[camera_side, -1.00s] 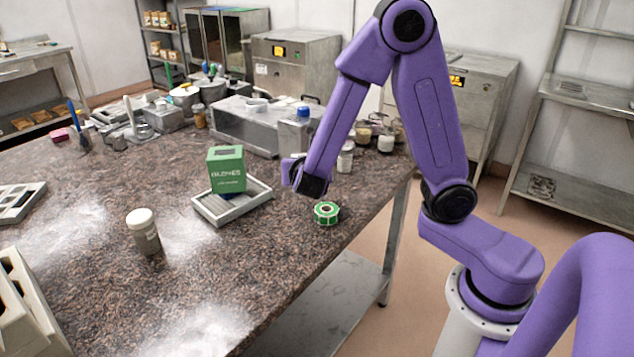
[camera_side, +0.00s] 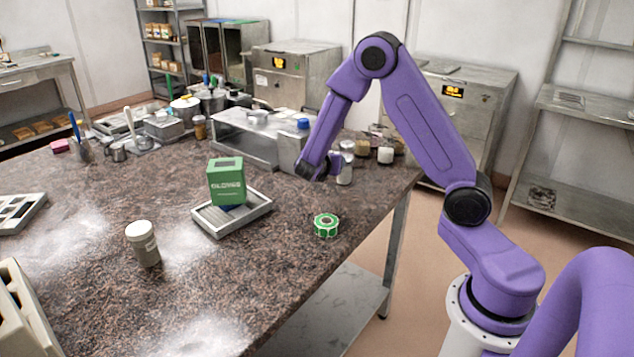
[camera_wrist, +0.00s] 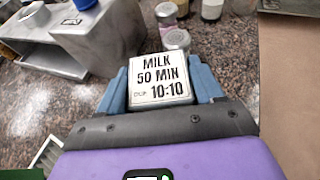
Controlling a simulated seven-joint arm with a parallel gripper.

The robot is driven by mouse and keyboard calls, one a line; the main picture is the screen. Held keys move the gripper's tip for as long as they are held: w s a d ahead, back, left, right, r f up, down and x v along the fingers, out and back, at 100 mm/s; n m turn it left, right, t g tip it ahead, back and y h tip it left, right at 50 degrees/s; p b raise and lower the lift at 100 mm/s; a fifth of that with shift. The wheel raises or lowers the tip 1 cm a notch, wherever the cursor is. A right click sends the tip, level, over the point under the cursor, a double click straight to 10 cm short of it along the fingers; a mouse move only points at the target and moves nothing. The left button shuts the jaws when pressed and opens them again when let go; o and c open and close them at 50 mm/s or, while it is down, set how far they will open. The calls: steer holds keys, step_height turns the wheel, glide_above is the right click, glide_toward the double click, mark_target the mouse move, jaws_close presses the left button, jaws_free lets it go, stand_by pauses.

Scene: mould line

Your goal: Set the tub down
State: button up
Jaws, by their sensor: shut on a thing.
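In the wrist view my gripper (camera_wrist: 161,84) has its two blue fingers closed on either side of a tub (camera_wrist: 160,80). The tub shows a pale face labelled "MILK 50 MIN 10:10". In the side view my gripper (camera_side: 318,168) is over the back right part of the speckled worktop (camera_side: 285,265), close to the metal machine and some jars. The tub cannot be made out there, and the gap beneath it cannot be judged.
Jars (camera_side: 385,155) stand beyond my gripper, and a metal machine (camera_side: 245,138) is left of it. A green-labelled roll (camera_side: 326,225) lies nearer the front edge. A lidded jar (camera_side: 143,246) stands front left.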

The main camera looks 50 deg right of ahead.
glide_above(317, 193)
step_height(317, 193, down, 6)
steer(key=shift+d+r, duration=0.1)
steer(key=shift+w+f, duration=0.1)
steer(key=shift+f, duration=1.5)
steer(key=shift+f, duration=0.1)
steer(key=o, duration=1.1)
